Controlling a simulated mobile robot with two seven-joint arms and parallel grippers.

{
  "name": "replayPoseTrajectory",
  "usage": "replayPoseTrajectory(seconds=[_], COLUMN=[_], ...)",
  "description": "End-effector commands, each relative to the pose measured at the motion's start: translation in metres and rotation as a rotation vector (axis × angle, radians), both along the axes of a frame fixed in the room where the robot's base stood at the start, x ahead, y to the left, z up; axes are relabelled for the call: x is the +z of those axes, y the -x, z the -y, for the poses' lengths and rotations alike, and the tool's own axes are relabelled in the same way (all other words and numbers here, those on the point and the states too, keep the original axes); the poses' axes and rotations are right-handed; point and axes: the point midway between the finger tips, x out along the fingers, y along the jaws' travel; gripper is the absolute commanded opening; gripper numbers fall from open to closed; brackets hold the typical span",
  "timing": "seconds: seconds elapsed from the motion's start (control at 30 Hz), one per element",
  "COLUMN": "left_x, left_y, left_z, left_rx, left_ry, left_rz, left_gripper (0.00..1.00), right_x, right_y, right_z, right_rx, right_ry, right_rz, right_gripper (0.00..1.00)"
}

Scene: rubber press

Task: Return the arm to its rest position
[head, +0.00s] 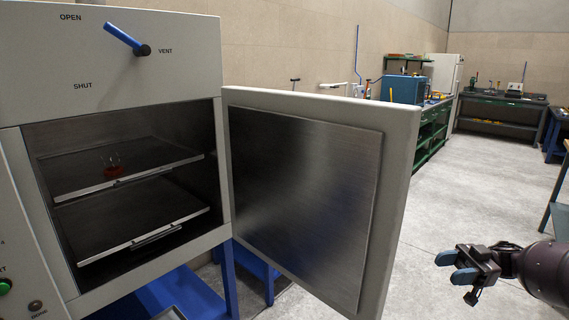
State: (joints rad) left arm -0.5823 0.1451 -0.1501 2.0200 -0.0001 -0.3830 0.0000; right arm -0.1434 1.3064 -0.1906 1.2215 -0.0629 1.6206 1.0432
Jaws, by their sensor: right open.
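My right gripper (456,267) is at the lower right, with its blue-tipped fingers apart and nothing between them. It is to the right of the open oven door and clear of it. My right arm comes in from the right edge. My left gripper is not in view. The cabinet (185,55) stands at the left with its door (402,130) swung wide open. A small reddish-orange piece with thin upright prongs (113,171) sits on the upper shelf (185,161) inside.
The lower shelf (190,217) looks empty. A blue lever (122,38) points up and left between OPEN and VENT. A green button (5,287) is at the lower left. Grey floor (470,190) is open beyond the door. Green benches (433,125) stand farther back.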

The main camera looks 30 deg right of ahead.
Motion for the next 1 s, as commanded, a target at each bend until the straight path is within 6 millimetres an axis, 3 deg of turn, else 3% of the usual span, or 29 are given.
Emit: replayPoseTrajectory(seconds=[0.3, 0.5, 0.7, 1.0], left_x=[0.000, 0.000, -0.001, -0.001], left_y=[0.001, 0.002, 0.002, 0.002], left_z=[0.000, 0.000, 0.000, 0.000], left_rx=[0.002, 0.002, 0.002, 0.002], left_ry=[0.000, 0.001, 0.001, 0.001], left_rz=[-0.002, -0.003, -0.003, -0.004], left_gripper=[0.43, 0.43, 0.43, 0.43], right_x=[-0.108, -0.165, -0.205, -0.240], right_y=[-0.003, 0.001, 0.012, 0.039], right_z=[-0.082, -0.140, -0.195, -0.266], right_rx=[-0.350, -0.603, -0.830, -1.079], right_ry=[-0.036, 0.003, 0.085, 0.259], right_rz=[0.047, 0.021, -0.062, -0.282], right_gripper=[0.48, 0.48, 0.48, 0.48])
